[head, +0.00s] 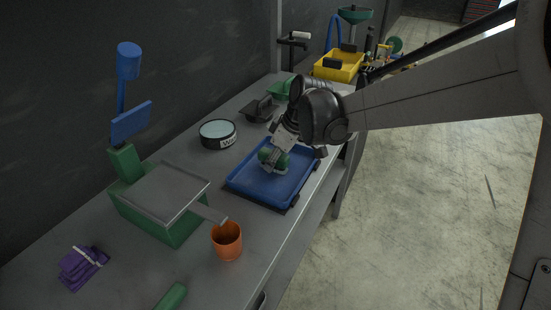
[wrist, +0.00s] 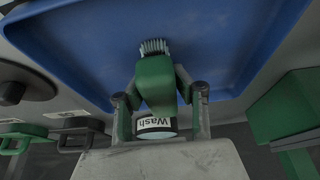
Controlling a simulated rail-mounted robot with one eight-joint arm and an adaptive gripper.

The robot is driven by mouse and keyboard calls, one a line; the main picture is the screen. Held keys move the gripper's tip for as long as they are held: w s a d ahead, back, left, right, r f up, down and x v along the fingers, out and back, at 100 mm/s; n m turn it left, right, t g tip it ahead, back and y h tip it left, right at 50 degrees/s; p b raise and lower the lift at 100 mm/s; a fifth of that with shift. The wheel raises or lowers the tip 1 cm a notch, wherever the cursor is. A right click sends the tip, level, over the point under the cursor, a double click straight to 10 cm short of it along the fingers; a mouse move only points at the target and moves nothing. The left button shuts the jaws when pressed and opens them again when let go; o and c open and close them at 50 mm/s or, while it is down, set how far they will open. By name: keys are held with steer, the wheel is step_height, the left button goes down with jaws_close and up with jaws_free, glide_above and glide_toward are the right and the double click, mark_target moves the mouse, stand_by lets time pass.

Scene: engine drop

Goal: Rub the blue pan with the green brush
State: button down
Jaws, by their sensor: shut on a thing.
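The blue pan (head: 292,185) is a shallow rectangular tray on the grey bench, near the middle of the head view. It fills the upper part of the wrist view (wrist: 90,50). My gripper (head: 274,160) is shut on the green brush (wrist: 157,85) and holds it over the pan's inside. The brush's pale bristles (wrist: 154,47) point toward the blue pan floor in the wrist view. In the head view the green brush (head: 268,155) is partly hidden by my gripper. I cannot tell for sure whether the bristles touch the pan.
A round "Wash" tin (head: 218,134) stands behind the pan. A green box with a grey lid (head: 165,190), an orange cup (head: 227,241) and purple gloves (head: 82,266) lie at the left and front. A yellow bin (head: 338,66) is at the far end. The bench edge runs along the right.

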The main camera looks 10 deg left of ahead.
mark_target(265, 175)
steer(key=shift+s+a+f, duration=0.1)
steer(key=shift+s+a, duration=0.1)
steer(key=shift+s, duration=0.6)
steer(key=shift+s+a+f, duration=0.1)
steer(key=shift+s+a, duration=0.05)
steer(key=shift+s, duration=0.65)
steer(key=shift+w+r+p, duration=0.1)
steer(key=shift+r+p, duration=1.9)
steer(key=shift+r, duration=1.55)
